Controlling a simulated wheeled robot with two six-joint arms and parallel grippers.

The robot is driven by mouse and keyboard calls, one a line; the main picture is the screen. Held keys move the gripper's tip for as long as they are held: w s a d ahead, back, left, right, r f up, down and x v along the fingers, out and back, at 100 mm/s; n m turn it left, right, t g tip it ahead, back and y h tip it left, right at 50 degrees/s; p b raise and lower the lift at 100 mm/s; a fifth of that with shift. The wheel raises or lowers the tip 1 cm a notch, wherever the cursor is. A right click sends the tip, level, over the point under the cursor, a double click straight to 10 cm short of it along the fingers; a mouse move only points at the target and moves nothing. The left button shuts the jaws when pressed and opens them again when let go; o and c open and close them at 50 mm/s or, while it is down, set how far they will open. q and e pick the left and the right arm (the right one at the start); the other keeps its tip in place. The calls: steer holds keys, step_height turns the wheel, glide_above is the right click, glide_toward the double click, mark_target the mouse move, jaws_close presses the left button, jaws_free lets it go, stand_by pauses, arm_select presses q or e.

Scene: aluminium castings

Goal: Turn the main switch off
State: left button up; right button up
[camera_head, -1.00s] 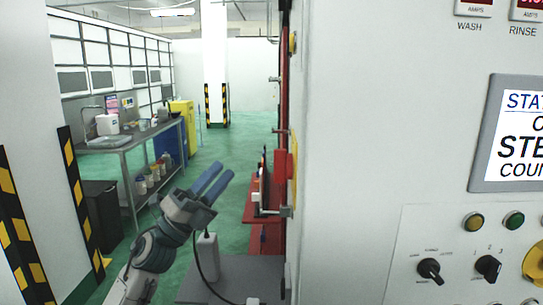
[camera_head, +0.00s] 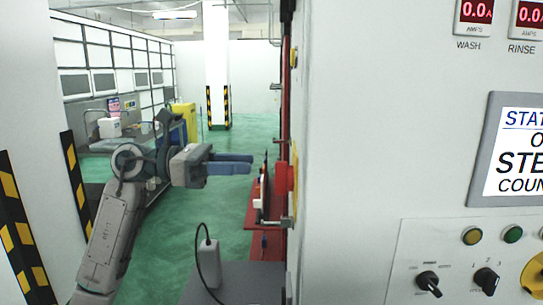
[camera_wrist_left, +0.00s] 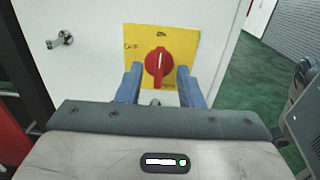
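The main switch is a red rotary knob (camera_wrist_left: 158,66) on a yellow plate (camera_wrist_left: 187,44) in the left wrist view. Its white mark stands about vertical; the small labels on the plate are hard to read. In the head view the switch shows edge-on as a red and yellow part (camera_head: 281,184) on the side of the white cabinet. My left gripper (camera_head: 252,160) is open and empty, pointing right toward that side, apart from the knob. In the left wrist view its blue fingers (camera_wrist_left: 160,72) appear to either side of the knob. My right gripper is not in view.
A control panel (camera_head: 452,245) with black selectors and buttons is on the cabinet front at right. A metal door handle (camera_wrist_left: 60,40) is left of the plate. A grey box top (camera_head: 250,283) with a cabled white device (camera_head: 208,262) lies below my left gripper.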

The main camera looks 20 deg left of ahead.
mark_target(284, 179)
arm_select(q)
steer(key=p+x, duration=0.2)
steer(key=x, duration=0.4)
steer(key=shift+d, duration=0.25)
jaws_close()
steer(key=shift+f, duration=0.15)
